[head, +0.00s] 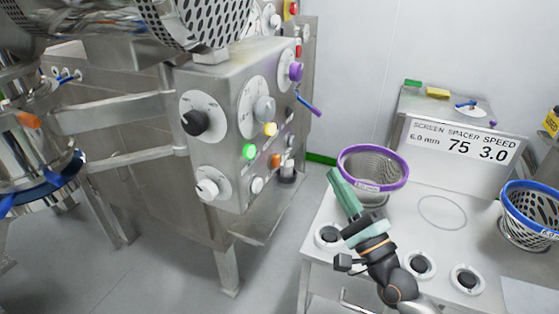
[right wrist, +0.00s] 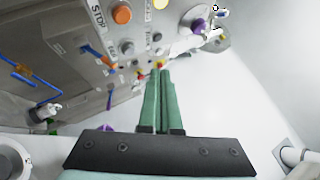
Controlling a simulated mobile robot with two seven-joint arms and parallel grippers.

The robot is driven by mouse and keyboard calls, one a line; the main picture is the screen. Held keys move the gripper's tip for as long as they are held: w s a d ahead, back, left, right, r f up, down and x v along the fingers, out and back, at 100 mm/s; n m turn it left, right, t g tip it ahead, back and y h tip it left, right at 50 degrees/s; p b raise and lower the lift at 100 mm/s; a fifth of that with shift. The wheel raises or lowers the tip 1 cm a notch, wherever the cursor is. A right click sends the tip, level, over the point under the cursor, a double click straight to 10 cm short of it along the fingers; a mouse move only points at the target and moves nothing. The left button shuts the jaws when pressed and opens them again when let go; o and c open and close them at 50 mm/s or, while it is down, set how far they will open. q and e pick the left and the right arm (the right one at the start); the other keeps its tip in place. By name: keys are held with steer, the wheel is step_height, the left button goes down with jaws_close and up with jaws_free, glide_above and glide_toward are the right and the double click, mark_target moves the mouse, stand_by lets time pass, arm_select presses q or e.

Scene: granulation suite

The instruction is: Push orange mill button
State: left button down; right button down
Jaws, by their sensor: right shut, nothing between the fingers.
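The control panel (head: 235,130) on the steel machine carries a small orange button (head: 276,160), low on its right part, to the right of a lit green button (head: 249,151) and below a yellow one (head: 270,129). In the right wrist view, an orange button (right wrist: 121,13) sits by a STOP label; I cannot tell if it is the same one. My right gripper (head: 334,175) has green fingers, shut and empty, to the right of the panel and apart from the orange button in the head view. The fingers also show in the right wrist view (right wrist: 161,72). My left gripper is out of view.
A purple-rimmed screen basket (head: 405,178) stands on the white table (head: 415,215) right beside my right gripper. A blue-rimmed basket (head: 511,189) stands farther right. A purple knob (head: 296,71) and a blue-handled lever (head: 309,104) stick out from the panel's right edge.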

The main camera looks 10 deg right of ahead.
steer(key=w+a, duration=0.5)
steer(key=a, duration=0.2)
steer(key=shift+a, duration=0.15)
stand_by(2.1)
steer(key=shift+w+a, duration=0.25)
steer(key=shift+a, duration=0.1)
steer(key=shift+w+a, duration=0.25)
steer(key=shift+a, duration=0.15)
stand_by(0.7)
stand_by(0.3)
steer(key=shift+s+d, duration=0.5)
steer(key=shift+d, duration=0.25)
steer(key=s+d, duration=0.2)
steer(key=d, duration=0.2)
steer(key=shift+s+d, duration=0.1)
steer(key=shift+s, duration=0.3)
